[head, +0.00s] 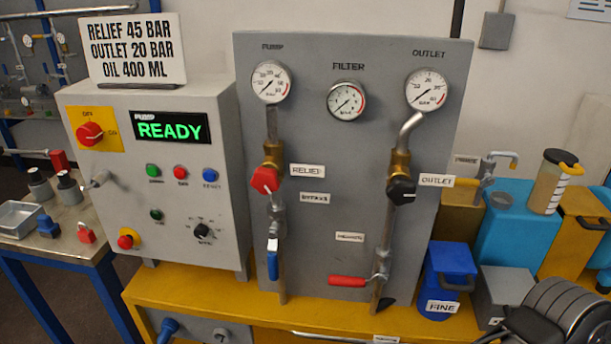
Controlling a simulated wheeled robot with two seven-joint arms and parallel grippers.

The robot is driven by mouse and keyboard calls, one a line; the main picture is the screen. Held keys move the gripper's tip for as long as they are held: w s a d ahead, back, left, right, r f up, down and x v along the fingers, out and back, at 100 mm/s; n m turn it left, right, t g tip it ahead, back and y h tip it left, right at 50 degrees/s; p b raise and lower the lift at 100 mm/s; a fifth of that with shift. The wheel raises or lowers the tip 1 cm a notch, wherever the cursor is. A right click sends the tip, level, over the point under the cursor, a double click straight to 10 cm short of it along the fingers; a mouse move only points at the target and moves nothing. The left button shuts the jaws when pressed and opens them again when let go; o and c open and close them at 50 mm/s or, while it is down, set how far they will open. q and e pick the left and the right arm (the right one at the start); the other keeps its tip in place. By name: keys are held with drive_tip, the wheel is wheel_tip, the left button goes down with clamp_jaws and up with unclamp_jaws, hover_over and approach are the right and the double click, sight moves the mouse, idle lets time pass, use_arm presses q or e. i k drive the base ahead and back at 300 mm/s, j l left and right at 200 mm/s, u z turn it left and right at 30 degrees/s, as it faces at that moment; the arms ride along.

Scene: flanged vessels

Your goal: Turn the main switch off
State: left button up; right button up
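The main switch is a red rotary knob (89,133) on a yellow plate (112,144) at the upper left of the grey control box (185,240). Small lettering above the knob seems to read OFF, and ON stands to its right. The knob's grip looks roughly level, towards the ON side. The pump display (170,128) beside it is lit and reads READY in green. Nothing touches or covers the switch.
A sign (132,50) stands on top. Right of the box is the gauge panel (330,240) with valves. Space before the switch looks clear.

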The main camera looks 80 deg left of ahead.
sight(89, 135)
drive_tip(key=u, duration=3.65)
